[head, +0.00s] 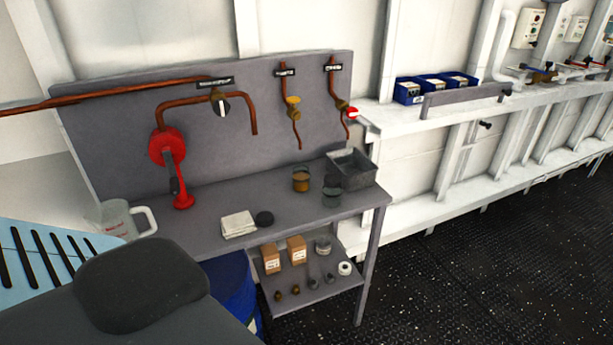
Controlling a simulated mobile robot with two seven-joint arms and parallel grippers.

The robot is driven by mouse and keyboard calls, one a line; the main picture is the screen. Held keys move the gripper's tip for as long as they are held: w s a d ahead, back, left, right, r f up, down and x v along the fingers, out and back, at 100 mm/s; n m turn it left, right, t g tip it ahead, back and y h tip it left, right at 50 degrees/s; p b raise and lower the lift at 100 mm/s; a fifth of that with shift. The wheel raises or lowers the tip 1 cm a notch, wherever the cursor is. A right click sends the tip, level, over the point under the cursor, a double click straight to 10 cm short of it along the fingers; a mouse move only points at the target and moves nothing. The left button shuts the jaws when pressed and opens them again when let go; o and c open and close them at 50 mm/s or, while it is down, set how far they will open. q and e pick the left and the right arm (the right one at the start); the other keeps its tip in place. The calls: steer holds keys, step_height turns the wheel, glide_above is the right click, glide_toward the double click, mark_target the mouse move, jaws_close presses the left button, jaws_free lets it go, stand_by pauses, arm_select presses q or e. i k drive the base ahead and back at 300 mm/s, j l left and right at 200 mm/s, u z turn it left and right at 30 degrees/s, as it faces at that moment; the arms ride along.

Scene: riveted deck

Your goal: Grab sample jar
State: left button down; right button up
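Two small round vessels stand on the grey bench top near its right end, and either could be the sample jar. One is an amber-brown jar (301,180) that looks to have a thin wire handle. The other is a darker grey one (331,196) just right of it, close to the front edge. A clear glass-like jar (323,244) stands on the lower shelf. I cannot tell for certain which is the sample jar. Neither gripper is in view; both jars on the bench top stand free.
The grey bench (228,208) holds a metal basin (352,171), folded cloth (238,224), dark puck (264,218) and clear jug (120,218). Copper pipes and a red fitting (167,147) overhang it. Small boxes (296,250) sit below.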

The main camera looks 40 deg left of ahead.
mark_target(301, 174)
steer(key=u, duration=1.3)
